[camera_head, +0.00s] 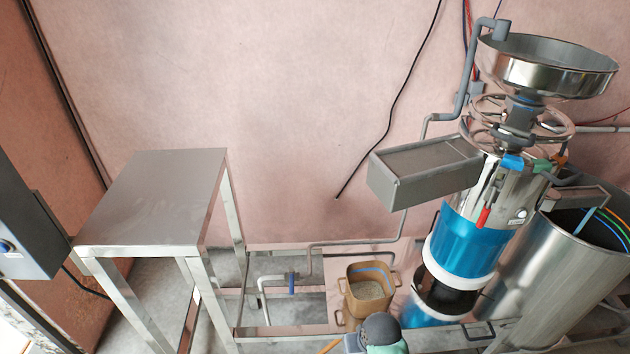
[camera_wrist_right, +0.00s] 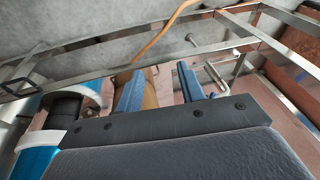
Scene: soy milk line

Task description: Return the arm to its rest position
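My right gripper (camera_wrist_right: 157,80) is open in the right wrist view. Its two blue-grey fingers stand apart with nothing held between them. A tan bucket (camera_wrist_right: 150,93) shows beyond the fingers, partly hidden by the left one. In the head view, a dark grey rounded part with a green patch at the bottom edge, right of centre, appears to be my right arm. The tan bucket (camera_head: 354,302) with pale contents stands just behind it. I cannot tell the fingers apart in that view. My left arm and gripper are not in view.
A steel table (camera_head: 160,195) stands at left, beside a grey control box (camera_head: 28,225). A grinding machine (camera_head: 470,240) with a steel hopper (camera_head: 545,68) and a large steel drum (camera_head: 560,275) stand at right. A low steel frame (camera_head: 285,331) crosses the floor near the bucket.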

